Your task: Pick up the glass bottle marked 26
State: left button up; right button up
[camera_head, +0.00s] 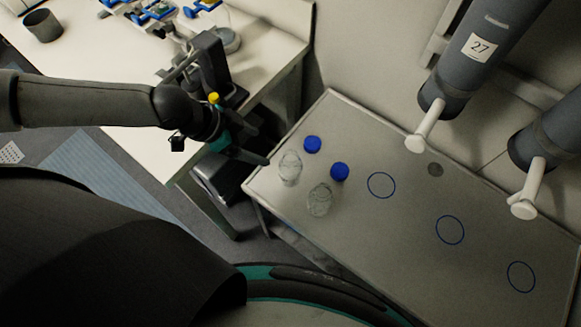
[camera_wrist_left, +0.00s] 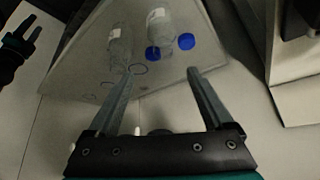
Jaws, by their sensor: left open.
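Two clear glass bottles stand on the grey table, one farther left (camera_head: 290,168) and one nearer the front (camera_head: 320,201). In the left wrist view, both bottles (camera_wrist_left: 120,48) (camera_wrist_left: 160,24) carry pale labels, too small to read, so I cannot tell which is marked 26. My left gripper (camera_head: 245,153) is by the table's left edge, left of the bottles and apart from them. Its fingers (camera_wrist_left: 157,75) are spread, with nothing between them. My right gripper (camera_wrist_left: 30,30) appears at the upper left of the left wrist view, fingers apart and empty.
Blue caps (camera_head: 312,144) (camera_head: 340,171) lie beside the bottles. Blue rings (camera_head: 381,185) mark the grey table (camera_head: 390,255), whose right part is mostly clear. Grey cylinders, one labelled 27 (camera_head: 479,47), overhang its back. A white bench (camera_head: 110,65) stands left.

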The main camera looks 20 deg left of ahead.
aim_at(290, 156)
pick_arm(q)
jog(key=b+x, duration=0.1)
jog(key=x, duration=0.8)
jog(key=shift+w, duration=0.1)
jog(key=shift+w+b+x, duration=0.15)
jog(key=shift+b+x, duration=0.1)
jog(key=shift+x, duration=1.1)
jog(key=shift+w+b+x, duration=0.2)
jog(key=shift+b+x, duration=0.05)
jog(key=shift+x, duration=1.15)
jog(key=shift+r, duration=0.15)
grip_shut()
